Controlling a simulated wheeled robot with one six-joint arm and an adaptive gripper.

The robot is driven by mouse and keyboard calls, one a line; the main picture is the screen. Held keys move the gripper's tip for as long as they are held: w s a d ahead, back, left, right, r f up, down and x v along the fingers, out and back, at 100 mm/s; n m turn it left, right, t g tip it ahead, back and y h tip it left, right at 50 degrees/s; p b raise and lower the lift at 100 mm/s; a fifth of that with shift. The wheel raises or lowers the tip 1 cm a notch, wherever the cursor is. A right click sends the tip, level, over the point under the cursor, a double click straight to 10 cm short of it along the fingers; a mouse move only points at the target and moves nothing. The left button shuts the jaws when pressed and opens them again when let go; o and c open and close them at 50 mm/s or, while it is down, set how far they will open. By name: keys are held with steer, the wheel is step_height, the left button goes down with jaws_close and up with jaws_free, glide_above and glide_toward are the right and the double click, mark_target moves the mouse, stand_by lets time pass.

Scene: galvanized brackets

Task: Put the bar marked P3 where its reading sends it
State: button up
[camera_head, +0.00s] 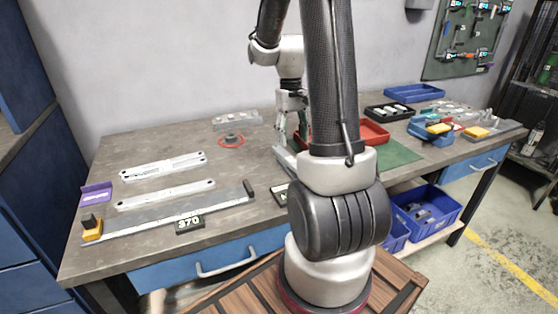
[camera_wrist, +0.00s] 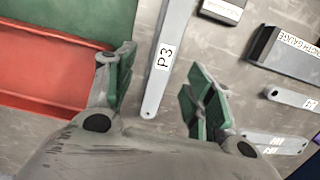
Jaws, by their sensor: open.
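The bar marked P3 (camera_wrist: 163,57) is a long pale grey bar with a hole near its lower end. In the wrist view it lies on the table between the two green-padded fingers of my gripper (camera_wrist: 161,62), with gaps on both sides. My gripper is open and holds nothing. In the head view my gripper (camera_head: 291,128) is over the middle of the table, partly behind my arm. A pale bar end (camera_head: 284,160) shows beneath it there. The length gauge (camera_head: 150,217) lies at the front left, with a display (camera_head: 189,223) reading 370.
A red tray (camera_head: 375,134) and a green mat (camera_head: 402,156) are right of my arm. Other pale bars (camera_head: 163,165) lie at the left. A red ring (camera_head: 231,141) is further back. Blue and black trays (camera_head: 414,92) stand at the far right.

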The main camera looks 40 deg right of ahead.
mark_target(291, 159)
steer(key=shift+w+f, duration=0.15)
steer(key=f, duration=0.4)
steer(key=s+a+f, duration=0.1)
steer(key=f, duration=0.2)
jaws_close()
